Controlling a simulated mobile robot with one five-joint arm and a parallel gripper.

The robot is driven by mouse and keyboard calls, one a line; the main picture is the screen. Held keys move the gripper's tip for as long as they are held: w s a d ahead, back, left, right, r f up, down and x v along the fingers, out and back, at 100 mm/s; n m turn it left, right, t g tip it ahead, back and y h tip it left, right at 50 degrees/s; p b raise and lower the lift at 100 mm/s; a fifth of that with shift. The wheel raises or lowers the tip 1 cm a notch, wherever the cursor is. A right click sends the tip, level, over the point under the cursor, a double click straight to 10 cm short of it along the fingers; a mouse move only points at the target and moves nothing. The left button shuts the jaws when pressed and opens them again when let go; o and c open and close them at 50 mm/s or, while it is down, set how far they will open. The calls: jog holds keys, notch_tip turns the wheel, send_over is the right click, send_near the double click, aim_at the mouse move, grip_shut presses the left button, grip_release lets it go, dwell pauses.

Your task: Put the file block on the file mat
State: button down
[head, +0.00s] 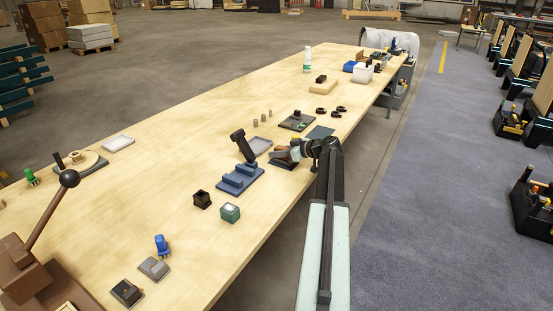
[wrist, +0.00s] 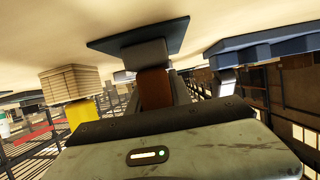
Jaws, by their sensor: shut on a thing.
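My gripper (head: 292,153) is low over the right side of the long wooden table, shut on a brown and grey block, which I take as the file block (wrist: 154,88). In the head view the block is small and mostly covered by the gripper. In the wrist view its grey part reaches a dark blue-green plate (wrist: 108,43); I cannot tell whether they touch. A flat dark green mat (head: 321,132), seemingly the file mat, lies just behind and right of my gripper, with nothing seen on it.
A blue stepped base (head: 240,180) stands left of my gripper, with a black upright piece (head: 242,145) behind it.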

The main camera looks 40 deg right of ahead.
jog(key=shift+r, duration=0.15)
jog(key=shift+f, duration=0.2)
jog(key=c, duration=1.2)
grip_release()
jog(key=shift+o, duration=0.2)
jog(key=shift+r, duration=0.1)
jog(key=shift+s+r+p, duration=0.2)
jog(key=shift+r+p, duration=0.1)
jog(key=p+v, duration=0.4)
jog(key=v, duration=0.6)
jog(key=shift+s+r, duration=0.1)
jog(key=shift+s, duration=0.25)
jog(key=shift+s+d, duration=0.15)
jog(key=shift+s, duration=0.3)
